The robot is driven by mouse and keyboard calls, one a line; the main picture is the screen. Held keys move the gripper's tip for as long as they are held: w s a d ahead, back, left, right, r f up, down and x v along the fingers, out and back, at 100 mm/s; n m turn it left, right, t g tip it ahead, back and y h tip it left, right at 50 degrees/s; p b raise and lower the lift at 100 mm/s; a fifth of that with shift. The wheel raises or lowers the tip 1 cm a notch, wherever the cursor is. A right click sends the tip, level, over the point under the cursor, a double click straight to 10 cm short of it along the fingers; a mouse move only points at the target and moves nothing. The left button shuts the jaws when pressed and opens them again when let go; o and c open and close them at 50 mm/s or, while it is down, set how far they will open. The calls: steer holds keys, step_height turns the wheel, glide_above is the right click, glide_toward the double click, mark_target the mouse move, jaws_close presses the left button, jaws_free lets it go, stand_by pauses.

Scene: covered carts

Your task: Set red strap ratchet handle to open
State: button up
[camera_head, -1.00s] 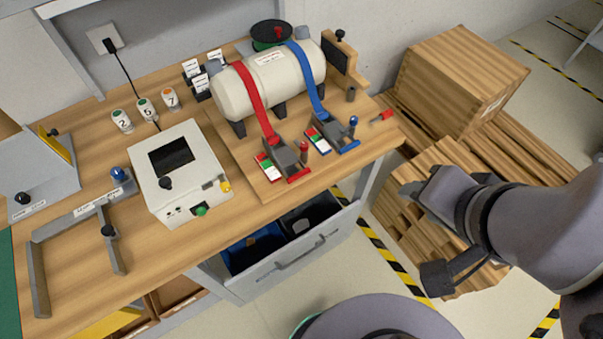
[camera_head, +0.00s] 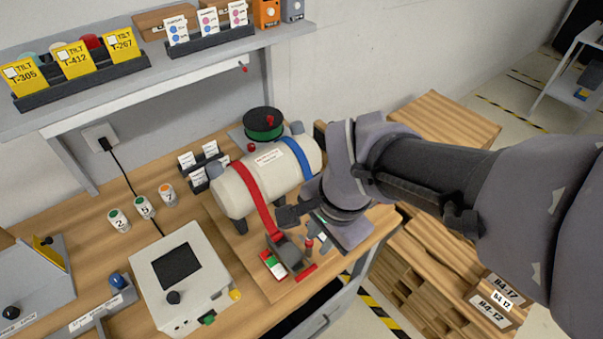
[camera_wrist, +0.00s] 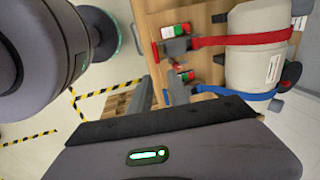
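The red strap (camera_head: 251,188) runs over the cream tank to its grey ratchet (camera_head: 290,254) near the table's front edge. A red-and-green label (camera_head: 272,264) lies left of it; a red knob (camera_head: 309,244) and red bar (camera_head: 306,272) are at its right and front. In the wrist view, the red strap (camera_wrist: 245,39) and ratchet (camera_wrist: 177,47) are at the top. My gripper (camera_head: 348,236) is right of the red ratchet, apart from it, covering most of the blue ratchet. The red handle's exact angle is hard to tell.
The blue strap (camera_head: 297,158) is close to my gripper. A white control box (camera_head: 180,276) stands left of the tank board. A shelf (camera_head: 150,75) overhangs the table's back. Wooden crates (camera_head: 440,120) stand right of the table.

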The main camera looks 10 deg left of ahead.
mark_target(309, 271)
steer(key=f+b, duration=0.2)
steer(key=f, duration=0.3)
steer(key=w+a+f+b, duration=0.1)
steer(key=f+b, duration=0.2)
steer(key=f, duration=0.3)
steer(key=f+b, duration=0.2)
steer(key=f, duration=0.4)
steer(key=shift+w+a, duration=0.2)
steer(key=shift+a, duration=0.2)
jaws_close()
